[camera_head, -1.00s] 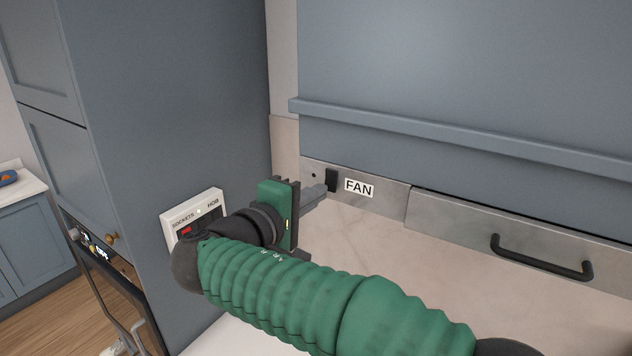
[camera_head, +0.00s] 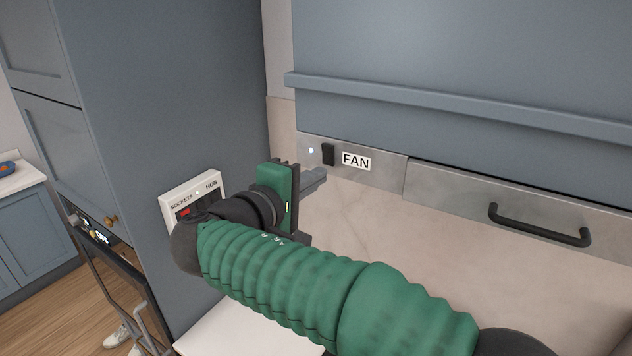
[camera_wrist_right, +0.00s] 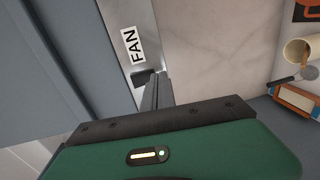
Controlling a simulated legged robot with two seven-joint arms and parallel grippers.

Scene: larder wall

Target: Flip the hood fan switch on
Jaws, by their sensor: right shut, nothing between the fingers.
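The black hood fan switch (camera_head: 328,154) sits on a metal strip (camera_head: 384,172) under the blue-grey hood, left of the FAN label (camera_head: 356,160). A small light (camera_head: 311,150) left of the switch glows white. My right gripper (camera_head: 318,176) is shut and empty, its fingertips just below the switch and apart from it in the head view. In the right wrist view the shut fingers (camera_wrist_right: 152,88) partly cover the dark switch (camera_wrist_right: 143,77), beside the FAN label (camera_wrist_right: 131,45). My left gripper is not in view.
A white SOCKETS and HOB switch plate (camera_head: 194,195) is on the tall cabinet's side, close to my right wrist. A black bar handle (camera_head: 540,232) sticks out at the right. The wrist view shows a cup (camera_wrist_right: 296,52) and a box (camera_wrist_right: 297,101).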

